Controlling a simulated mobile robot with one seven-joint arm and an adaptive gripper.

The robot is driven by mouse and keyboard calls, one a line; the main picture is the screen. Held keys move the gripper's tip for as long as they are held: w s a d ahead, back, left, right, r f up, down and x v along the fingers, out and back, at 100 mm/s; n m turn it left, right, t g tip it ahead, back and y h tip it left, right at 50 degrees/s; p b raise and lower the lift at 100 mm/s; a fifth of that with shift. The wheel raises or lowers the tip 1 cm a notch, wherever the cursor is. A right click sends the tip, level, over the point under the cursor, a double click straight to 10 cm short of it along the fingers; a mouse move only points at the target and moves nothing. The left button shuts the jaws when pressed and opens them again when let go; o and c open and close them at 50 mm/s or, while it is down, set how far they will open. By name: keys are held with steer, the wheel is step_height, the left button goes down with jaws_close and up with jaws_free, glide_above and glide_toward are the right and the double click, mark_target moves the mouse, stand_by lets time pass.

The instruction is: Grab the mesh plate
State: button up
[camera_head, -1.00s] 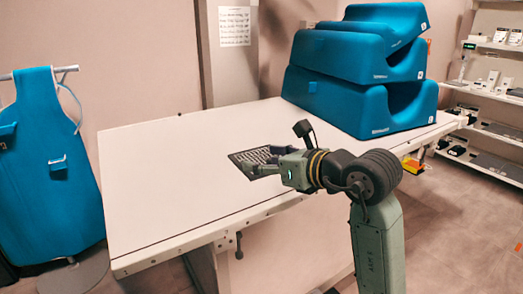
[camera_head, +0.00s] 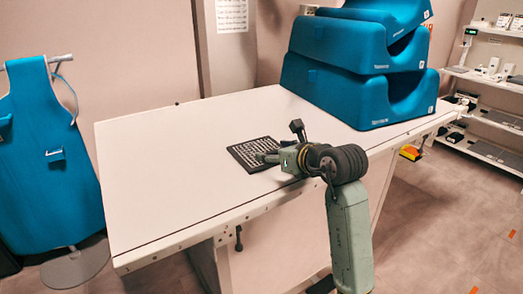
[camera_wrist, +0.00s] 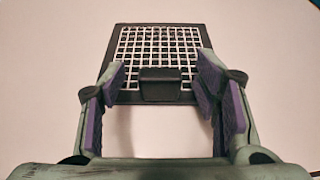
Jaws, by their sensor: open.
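The mesh plate (camera_head: 250,152) is a flat dark square with a pale grid, lying on the white table (camera_head: 170,170). In the wrist view the mesh plate (camera_wrist: 158,48) lies ahead, with a dark block-like tab (camera_wrist: 160,84) at its near edge. My gripper (camera_head: 265,158) is at the plate's right side in the head view and hides part of it. In the wrist view my gripper (camera_wrist: 162,88) is open, with its purple-padded fingers on either side of the tab. I cannot tell whether the fingers touch the plate.
Stacked blue foam supports (camera_head: 345,80) stand at the table's back right. A blue apron (camera_head: 48,160) hangs on a stand at the left. Shelves (camera_head: 490,120) with small items are at the far right. The table's left part is clear.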

steer(key=shift+w+a+f, duration=0.15)
steer(key=shift+w+a, duration=0.05)
steer(key=shift+w, duration=0.1)
steer(key=shift+c, duration=0.2)
jaws_close()
stand_by(0.4)
